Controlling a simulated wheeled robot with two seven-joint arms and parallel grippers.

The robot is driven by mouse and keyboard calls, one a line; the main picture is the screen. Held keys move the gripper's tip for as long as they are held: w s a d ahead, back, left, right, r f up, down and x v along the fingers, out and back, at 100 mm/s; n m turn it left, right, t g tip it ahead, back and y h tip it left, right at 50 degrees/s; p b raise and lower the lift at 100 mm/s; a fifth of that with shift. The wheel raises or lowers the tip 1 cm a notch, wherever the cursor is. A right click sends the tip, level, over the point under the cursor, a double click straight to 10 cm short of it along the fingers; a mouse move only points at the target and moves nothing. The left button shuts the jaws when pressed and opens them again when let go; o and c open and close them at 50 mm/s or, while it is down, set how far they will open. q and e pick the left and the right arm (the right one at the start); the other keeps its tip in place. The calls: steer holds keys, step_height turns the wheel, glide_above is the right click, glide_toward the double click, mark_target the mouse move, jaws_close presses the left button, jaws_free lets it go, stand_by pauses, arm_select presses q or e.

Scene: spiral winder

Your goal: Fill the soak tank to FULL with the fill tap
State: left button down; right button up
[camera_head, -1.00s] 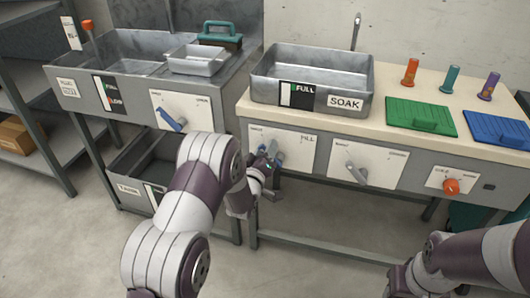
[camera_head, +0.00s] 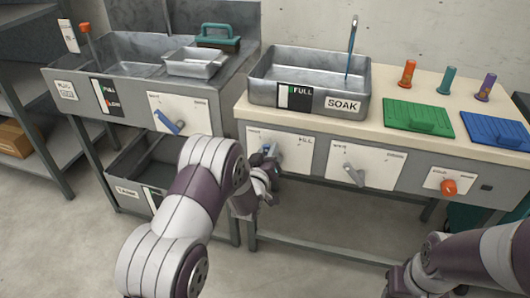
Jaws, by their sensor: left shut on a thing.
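The soak tank (camera_head: 384,96) is a grey metal basin on the counter with a SOAK label and a black-and-white gauge (camera_head: 295,97) marked FULL. A thin spout (camera_head: 353,30) stands behind it, and a blue stream of water (camera_head: 349,64) falls from it into the tank. The water level is too unclear to read. The fill tap panel (camera_head: 297,150) is on the counter front below the tank. My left gripper (camera_head: 268,160) is shut on the blue tap handle, which it mostly hides. My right gripper (camera_head: 398,284) is low at the bottom edge, its fingers not clear.
A second lever (camera_head: 353,174) and an orange knob (camera_head: 449,187) are on the same counter front. A left sink unit has a blue lever (camera_head: 170,122) and a small tray (camera_head: 196,64). Green (camera_head: 418,117) and blue (camera_head: 497,130) lids lie on the counter at right.

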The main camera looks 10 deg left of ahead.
arm_select(q)
steer(key=d+m, duration=0.1)
steer(key=m, duration=0.1)
steer(key=d+m, duration=0.1)
steer(key=m, duration=0.1)
steer(key=shift+d+r, duration=0.15)
steer(key=shift+s+d+f+m, duration=0.1)
steer(key=shift+d+m, duration=0.35)
steer(key=shift+m, duration=0.65)
steer(key=shift+d+f+m, duration=0.1)
steer(key=shift+d+m, duration=0.35)
steer(key=shift+m, duration=0.65)
steer(key=c, duration=1)
jaws_free()
steer(key=s+p, duration=0.2)
steer(key=s, duration=1)
steer(key=shift+s+a, duration=0.2)
steer(key=shift+s, duration=0.15)
